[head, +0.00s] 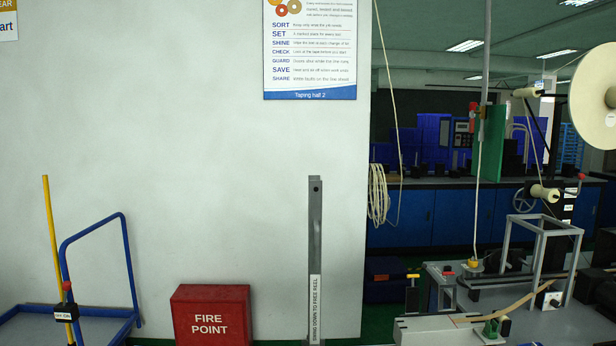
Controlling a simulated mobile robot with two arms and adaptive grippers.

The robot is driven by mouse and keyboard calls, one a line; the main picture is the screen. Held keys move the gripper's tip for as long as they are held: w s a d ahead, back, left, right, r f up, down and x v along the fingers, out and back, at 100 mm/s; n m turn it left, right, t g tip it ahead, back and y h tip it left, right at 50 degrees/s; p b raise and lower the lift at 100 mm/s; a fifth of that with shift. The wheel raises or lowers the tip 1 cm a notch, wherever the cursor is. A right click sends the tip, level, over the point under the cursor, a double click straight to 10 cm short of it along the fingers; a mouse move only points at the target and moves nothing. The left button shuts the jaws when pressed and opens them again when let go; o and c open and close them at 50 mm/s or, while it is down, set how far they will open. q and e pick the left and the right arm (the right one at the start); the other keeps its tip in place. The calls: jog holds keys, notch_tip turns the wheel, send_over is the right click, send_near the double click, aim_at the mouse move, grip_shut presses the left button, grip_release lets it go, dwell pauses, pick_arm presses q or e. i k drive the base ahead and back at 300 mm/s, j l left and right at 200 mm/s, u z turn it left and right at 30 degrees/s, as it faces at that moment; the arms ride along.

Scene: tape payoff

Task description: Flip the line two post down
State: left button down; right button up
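A grey metal post (315,230) stands upright in the head view, in front of the white wall's right end. It has a dark round spot near its top and a white label low down reading "SWING DOWN TO FREE REEL". Its foot is cut off by the bottom edge. No line number is readable on it. Neither of my grippers shows.
A red FIRE POINT box (210,315) stands left of the post. A blue-framed trolley (128,270) and a yellow pole (52,230) are farther left. At right are a bench with a grey frame (541,245) and a large cream reel (590,95).

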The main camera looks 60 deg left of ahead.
aim_at(314, 186)
jog(key=i+l+u, duration=0.25)
jog(key=i+u, duration=0.25)
jog(key=i+l+u, duration=0.2)
jog(key=l+u, duration=0.25)
jog(key=i+l+u, duration=0.25)
jog(key=l+u, duration=0.25)
